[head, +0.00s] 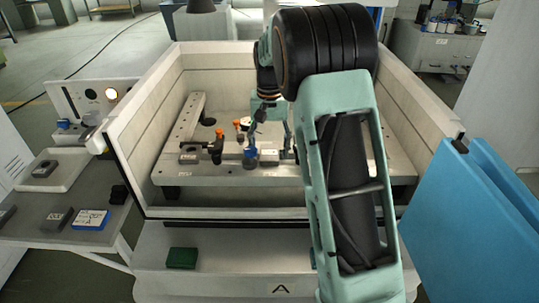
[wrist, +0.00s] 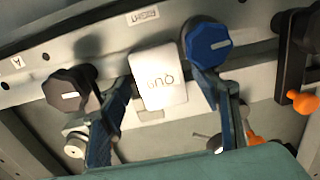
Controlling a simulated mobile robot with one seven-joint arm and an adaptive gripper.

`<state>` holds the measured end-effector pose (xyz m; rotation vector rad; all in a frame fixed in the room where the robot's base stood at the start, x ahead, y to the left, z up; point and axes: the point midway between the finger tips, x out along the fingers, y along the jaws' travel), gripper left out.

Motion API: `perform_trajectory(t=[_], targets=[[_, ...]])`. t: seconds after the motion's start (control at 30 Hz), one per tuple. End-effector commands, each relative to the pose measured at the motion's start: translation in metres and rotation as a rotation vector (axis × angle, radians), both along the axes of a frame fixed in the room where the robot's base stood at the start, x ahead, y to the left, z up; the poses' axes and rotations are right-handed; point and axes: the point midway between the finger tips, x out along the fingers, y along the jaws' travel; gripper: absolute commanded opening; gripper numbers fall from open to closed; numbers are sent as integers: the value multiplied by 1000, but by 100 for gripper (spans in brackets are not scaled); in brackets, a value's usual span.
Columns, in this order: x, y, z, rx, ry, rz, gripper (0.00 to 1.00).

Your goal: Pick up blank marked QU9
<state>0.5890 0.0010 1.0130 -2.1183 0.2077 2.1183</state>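The pale blank marked QU9 (wrist: 160,85) shows in the wrist view, its lettering upside down. It sits at the edge of a light grey fixture rail (wrist: 100,40), between a black knob (wrist: 70,90) and a blue knob (wrist: 208,45). My gripper (wrist: 168,105) is open, with one dark blue finger on each side of the blank. The left finger is close to the blank's edge; contact cannot be told. In the head view my gripper (head: 270,140) is low over the fixture inside the tank, and my arm hides part of the area.
Orange-and-black clamps (head: 217,147) stand left of my gripper. The tank wall (head: 140,120) surrounds the fixture. A green block (head: 182,258) lies on the front ledge. The left side table holds a tray (head: 70,180), a dark block (head: 58,218) and a blue-edged block (head: 90,219). Blue panels (head: 470,220) stand right.

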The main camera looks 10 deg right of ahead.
Motion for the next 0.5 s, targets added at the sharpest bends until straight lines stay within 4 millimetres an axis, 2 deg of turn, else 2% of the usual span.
perform_trajectory(t=[0.03,0.4,0.5], targets=[[0,0,0,0,0,0,49],[0,0,0,0,0,0,8],[0,0,1,0,0,0,0]])
